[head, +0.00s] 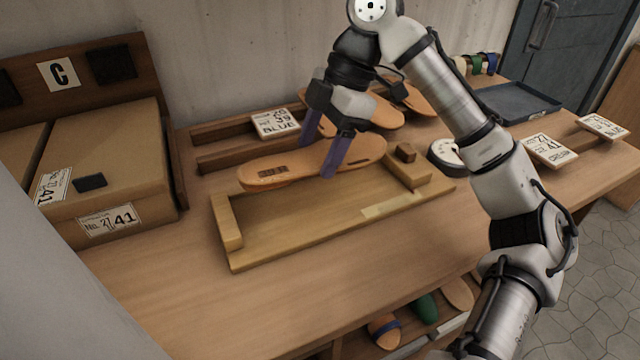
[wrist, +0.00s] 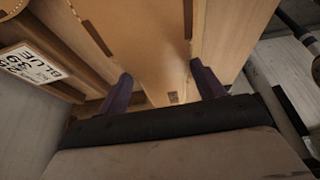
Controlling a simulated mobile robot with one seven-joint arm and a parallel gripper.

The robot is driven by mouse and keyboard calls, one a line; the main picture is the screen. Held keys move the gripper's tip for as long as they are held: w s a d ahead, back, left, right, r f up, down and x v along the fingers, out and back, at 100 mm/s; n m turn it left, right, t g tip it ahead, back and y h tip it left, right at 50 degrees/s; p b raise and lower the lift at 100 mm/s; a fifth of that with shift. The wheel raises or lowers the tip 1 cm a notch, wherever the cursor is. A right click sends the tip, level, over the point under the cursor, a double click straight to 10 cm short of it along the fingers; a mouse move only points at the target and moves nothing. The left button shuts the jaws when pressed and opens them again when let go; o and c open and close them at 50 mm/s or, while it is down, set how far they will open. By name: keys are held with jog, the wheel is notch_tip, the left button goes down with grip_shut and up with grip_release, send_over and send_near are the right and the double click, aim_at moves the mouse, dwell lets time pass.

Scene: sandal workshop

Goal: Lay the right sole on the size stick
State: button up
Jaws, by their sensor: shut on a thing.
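A tan sole (head: 270,174) with dark printed marks near its left end is held level between the two purple fingers of my gripper (head: 319,157). My gripper is shut across the sole's middle. The size stick (head: 300,226), a wooden board with a raised block at its left end and blocks at its right, lies on the table below. The sole hangs over the stick's back part, and a gap shows between them at the left. In the wrist view both fingers (wrist: 163,90) show with tan surfaces between and beyond them; sole and stick are hard to separate there.
More tan soles (head: 384,112) lie behind my gripper, beside a "39 BLUE" card (head: 277,125) on a wooden rack. A cardboard box (head: 110,165) marked 41 stands left. A round dark-rimmed object (head: 445,153), cards (head: 549,150) and a dark tray (head: 516,103) are right. The front table is clear.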

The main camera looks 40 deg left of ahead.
aim_at(313, 200)
jog(key=shift+f, duration=3.85)
jog(key=o, duration=0.8)
jog(key=shift+f, duration=0.1)
jog(key=shift+c, duration=0.2)
jog(key=v, duration=1.2)
jog(key=shift+r, duration=0.25)
